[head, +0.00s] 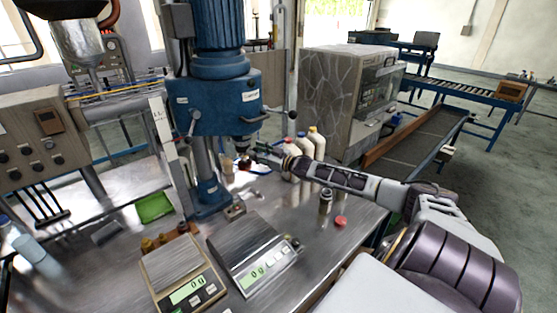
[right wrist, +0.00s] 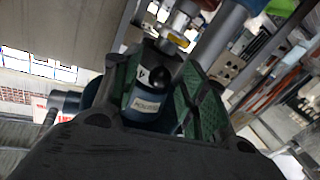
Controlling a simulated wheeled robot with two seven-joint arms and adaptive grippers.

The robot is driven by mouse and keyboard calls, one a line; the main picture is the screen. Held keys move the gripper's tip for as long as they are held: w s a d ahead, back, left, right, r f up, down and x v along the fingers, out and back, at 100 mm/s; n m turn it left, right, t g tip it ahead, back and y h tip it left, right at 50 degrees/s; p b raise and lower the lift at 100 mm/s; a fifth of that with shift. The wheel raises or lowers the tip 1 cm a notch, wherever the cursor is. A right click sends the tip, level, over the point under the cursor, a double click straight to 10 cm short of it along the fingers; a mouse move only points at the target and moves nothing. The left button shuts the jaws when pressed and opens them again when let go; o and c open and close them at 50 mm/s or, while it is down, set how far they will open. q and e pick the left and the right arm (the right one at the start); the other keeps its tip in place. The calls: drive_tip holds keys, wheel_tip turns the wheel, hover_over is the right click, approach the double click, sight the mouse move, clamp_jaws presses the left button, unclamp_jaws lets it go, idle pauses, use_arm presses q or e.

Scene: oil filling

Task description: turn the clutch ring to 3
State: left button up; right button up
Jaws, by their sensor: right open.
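The blue machine (head: 215,105) stands at the back of the steel table. My right arm reaches in from the right, and my right gripper (head: 262,153) is beside the machine's lower spindle. In the right wrist view, the dark clutch ring (right wrist: 150,92) sits between the open fingers of my right gripper (right wrist: 165,92), which have green inner pads. A white label with a 4 shows on it, and a second label below has text turned over. Whether the pads touch the ring I cannot tell. The ring is too small to read in the head view. My left gripper is not in view.
Two scales (head: 183,270) (head: 252,250) stand at the table front, both reading 0. White bottles (head: 313,143) stand behind my right gripper. A small dark jar (head: 325,200) and a red cap (head: 341,221) are below my right arm. A green tray (head: 154,207) lies left.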

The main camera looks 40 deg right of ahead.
drive_tip(key=v, duration=1.1)
idle(1.9)
drive_tip(key=shift+s+r, duration=0.1)
idle(0.5)
drive_tip(key=shift+s, duration=0.15)
